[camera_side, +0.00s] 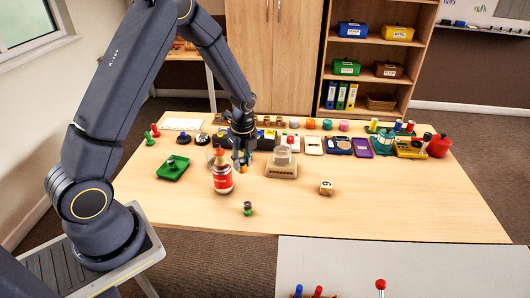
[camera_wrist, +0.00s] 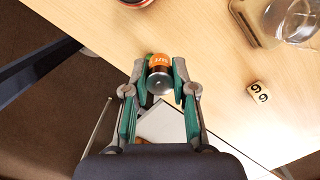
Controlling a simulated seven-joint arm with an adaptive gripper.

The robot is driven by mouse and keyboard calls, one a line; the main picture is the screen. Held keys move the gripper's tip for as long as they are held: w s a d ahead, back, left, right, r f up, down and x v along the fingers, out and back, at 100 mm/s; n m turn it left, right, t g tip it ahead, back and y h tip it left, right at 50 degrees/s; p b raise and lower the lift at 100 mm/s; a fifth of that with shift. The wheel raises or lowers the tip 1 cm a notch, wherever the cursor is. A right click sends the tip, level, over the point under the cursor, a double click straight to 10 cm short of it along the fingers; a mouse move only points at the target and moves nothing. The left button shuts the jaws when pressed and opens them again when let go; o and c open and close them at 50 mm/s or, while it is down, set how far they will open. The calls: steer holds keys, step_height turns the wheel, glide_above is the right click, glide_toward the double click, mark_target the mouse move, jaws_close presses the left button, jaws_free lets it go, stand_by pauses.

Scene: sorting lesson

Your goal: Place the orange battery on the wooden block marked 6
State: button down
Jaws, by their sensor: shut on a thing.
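My gripper (camera_side: 241,160) is shut on the orange battery, above the table behind and right of the red bottle. In the wrist view the battery (camera_wrist: 159,70), orange with a silver end and dark lettering, sits between the two green-and-grey fingers (camera_wrist: 160,78). In the side view only a small orange part of the battery (camera_side: 244,169) shows below the fingers. The wooden block (camera_side: 326,188) stands alone on the table, right of and nearer than my gripper. The wrist view shows a 6-like mark on two faces of the block (camera_wrist: 258,94).
A red bottle (camera_side: 222,180) stands close to my gripper. A small green piece (camera_side: 248,208) and a green tray (camera_side: 173,167) are nearby. Several items line the back. The right front table is clear.

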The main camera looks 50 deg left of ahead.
steer(key=w+d+r+m+t, duration=0.1)
steer(key=w+d+r+m, duration=0.2)
steer(key=w+d+m, duration=0.45)
steer(key=m, duration=0.3)
glide_toward(327, 183)
steer(key=shift+s+a+f+h, duration=0.3)
steer(key=shift+s+a+f, duration=0.1)
steer(key=shift+s+a, duration=0.15)
steer(key=shift+w+f, duration=0.6)
steer(key=shift+w, duration=0.1)
steer(key=shift+w+f, duration=0.1)
steer(key=shift+f, duration=1.5)
steer(key=c, duration=0.9)
jaws_free()
steer(key=shift+f, duration=0.15)
steer(key=shift+c, duration=0.2)
